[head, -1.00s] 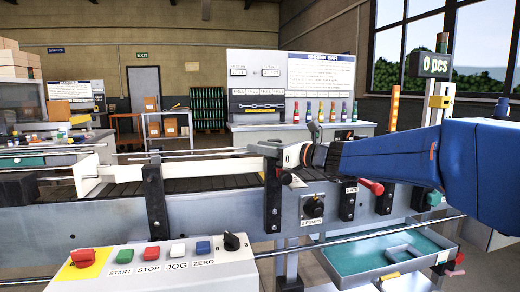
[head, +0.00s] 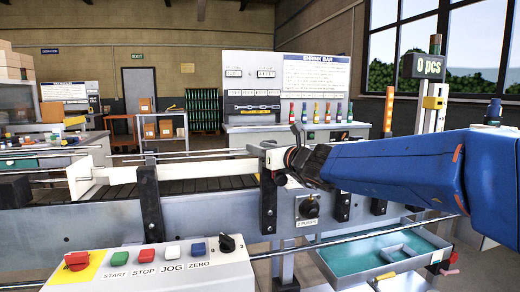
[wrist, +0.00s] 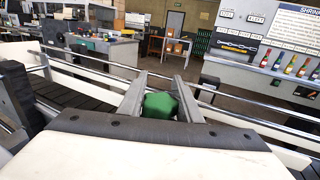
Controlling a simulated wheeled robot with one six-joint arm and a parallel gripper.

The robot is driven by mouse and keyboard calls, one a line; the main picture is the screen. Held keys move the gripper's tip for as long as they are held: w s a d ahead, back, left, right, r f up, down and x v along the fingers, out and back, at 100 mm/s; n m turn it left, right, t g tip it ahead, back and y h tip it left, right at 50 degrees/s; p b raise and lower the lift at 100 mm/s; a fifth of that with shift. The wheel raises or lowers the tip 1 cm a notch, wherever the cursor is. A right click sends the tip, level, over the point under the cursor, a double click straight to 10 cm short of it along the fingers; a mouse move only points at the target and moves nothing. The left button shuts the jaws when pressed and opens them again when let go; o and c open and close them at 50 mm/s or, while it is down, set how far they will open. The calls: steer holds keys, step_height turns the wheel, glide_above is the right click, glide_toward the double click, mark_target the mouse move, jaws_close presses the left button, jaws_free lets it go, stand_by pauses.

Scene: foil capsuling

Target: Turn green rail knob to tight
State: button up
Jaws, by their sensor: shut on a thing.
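The green rail knob (wrist: 160,105) sits between the two grey fingers of my gripper (wrist: 160,78) in the wrist view. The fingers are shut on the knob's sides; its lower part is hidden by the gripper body. In the head view, my gripper (head: 272,158) is at the conveyor's near rail, at the top of a black bracket (head: 268,200). The green knob itself is hidden there by the gripper. I cannot read from the frames how tight the knob is.
The conveyor (head: 205,186) runs across the middle, with thin metal guide rails (head: 200,152) above it. A button panel (head: 160,272) stands in front. A labelled black knob (head: 309,207) is on the conveyor's side below my arm. A teal-lined tray (head: 350,258) is at lower right.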

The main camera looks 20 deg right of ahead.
steer(key=o, duration=1)
steer(key=shift+o, duration=0.2)
steer(key=v, duration=1.7)
steer(key=shift+s+d, duration=0.15)
steer(key=shift+d, duration=0.05)
